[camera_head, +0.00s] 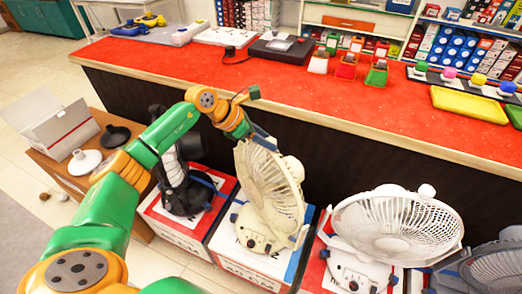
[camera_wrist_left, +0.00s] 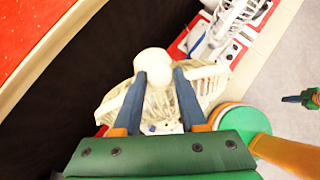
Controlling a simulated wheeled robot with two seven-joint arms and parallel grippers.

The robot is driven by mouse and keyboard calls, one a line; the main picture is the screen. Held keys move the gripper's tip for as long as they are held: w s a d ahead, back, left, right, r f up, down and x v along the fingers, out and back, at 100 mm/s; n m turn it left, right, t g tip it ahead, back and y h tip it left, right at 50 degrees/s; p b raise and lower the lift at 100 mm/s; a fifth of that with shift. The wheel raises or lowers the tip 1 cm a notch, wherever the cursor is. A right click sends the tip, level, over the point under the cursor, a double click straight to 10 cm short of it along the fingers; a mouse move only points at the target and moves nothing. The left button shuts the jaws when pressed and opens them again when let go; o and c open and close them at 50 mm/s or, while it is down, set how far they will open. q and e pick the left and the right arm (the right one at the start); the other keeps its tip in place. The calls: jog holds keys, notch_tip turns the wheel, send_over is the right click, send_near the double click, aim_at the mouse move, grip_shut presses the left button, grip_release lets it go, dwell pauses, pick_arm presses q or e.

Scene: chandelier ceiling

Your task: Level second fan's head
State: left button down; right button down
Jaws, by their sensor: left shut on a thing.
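The second fan from the left is cream, and its round grille head (camera_head: 268,187) looks tilted on its base (camera_head: 255,232). My left gripper (camera_head: 257,137) is at the top of this head, partly hidden behind it. In the left wrist view, the two fingers (camera_wrist_left: 160,82) are shut on the rounded pale back (camera_wrist_left: 153,62) of the head, one on each side. The grille (camera_wrist_left: 115,100) spreads out beneath the fingers. A small green and orange part at the right edge of that view looks like my right gripper (camera_wrist_left: 306,98); its jaws are too small to read.
A black fan (camera_head: 180,180) stands to the left, a white fan (camera_head: 395,228) and a dark fan (camera_head: 490,270) to the right. The fans stand on boxes in a row. Behind them runs a red-topped counter (camera_head: 290,85). A low wooden stand (camera_head: 75,178) is at the left.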

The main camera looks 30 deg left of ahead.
pick_arm(q)
jog(key=shift+s+a+f, duration=0.15)
jog(key=shift+s+a, duration=0.05)
jog(key=shift+s, duration=0.15)
pick_arm(e)
jog(key=shift+s+a, duration=0.2)
jog(key=shift+s, duration=0.1)
jog(key=shift+w, duration=0.1)
pick_arm(q)
jog(key=shift+c, duration=2.3)
grip_release()
jog(key=shift+s+a, duration=0.1)
pick_arm(e)
jog(key=shift+d, duration=0.1)
pick_arm(q)
jog(key=b+v, duration=0.1)
jog(key=v, duration=0.6)
pick_arm(e)
jog(key=shift+f, duration=0.55)
